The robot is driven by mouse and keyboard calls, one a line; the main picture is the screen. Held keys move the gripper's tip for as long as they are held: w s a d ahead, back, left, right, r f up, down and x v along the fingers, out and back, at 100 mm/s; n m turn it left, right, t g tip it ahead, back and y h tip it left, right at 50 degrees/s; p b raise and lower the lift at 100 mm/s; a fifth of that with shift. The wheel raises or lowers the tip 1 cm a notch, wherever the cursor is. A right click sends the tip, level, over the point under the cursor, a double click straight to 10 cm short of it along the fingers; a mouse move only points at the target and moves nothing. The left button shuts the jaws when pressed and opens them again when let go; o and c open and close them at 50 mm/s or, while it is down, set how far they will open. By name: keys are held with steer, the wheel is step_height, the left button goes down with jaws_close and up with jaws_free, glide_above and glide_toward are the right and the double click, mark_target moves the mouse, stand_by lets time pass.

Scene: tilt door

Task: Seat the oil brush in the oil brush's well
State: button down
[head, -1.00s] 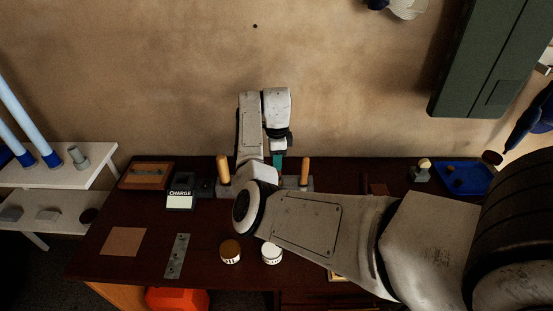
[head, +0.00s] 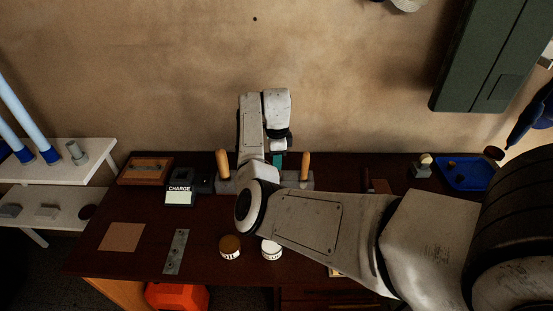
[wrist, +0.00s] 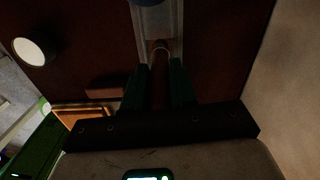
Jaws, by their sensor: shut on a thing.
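My gripper (wrist: 159,72) has its dark green fingers shut on a dark reddish-brown handle, which I take for the oil brush (wrist: 159,88). A coppery rounded end or band (wrist: 160,46) shows just past the fingertips, against a grey metal strip. In the head view one teal finger (head: 278,159) shows between two upright wooden handles, left (head: 222,164) and right (head: 305,166). These stand at a grey holder (head: 296,184) on the dark table. My arm hides the brush in the head view. The well's opening is not visible, and I cannot tell whether the brush is inside it.
A CHARGE sign (head: 180,197), a brown-topped jar (head: 230,246) and a white-topped jar (head: 271,249) are on the table (head: 145,215). A blue tray (head: 462,174) is at the right. A wall stands behind; a green cabinet (head: 490,65) hangs upper right.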

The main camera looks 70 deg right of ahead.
steer(key=shift+f+b, duration=0.35)
steer(key=shift+f, duration=0.3)
steer(key=c, duration=0.8)
jaws_free()
step_height(320, 180, up, 11)
steer(key=shift+f+b, duration=0.1)
steer(key=shift+b, duration=0.6)
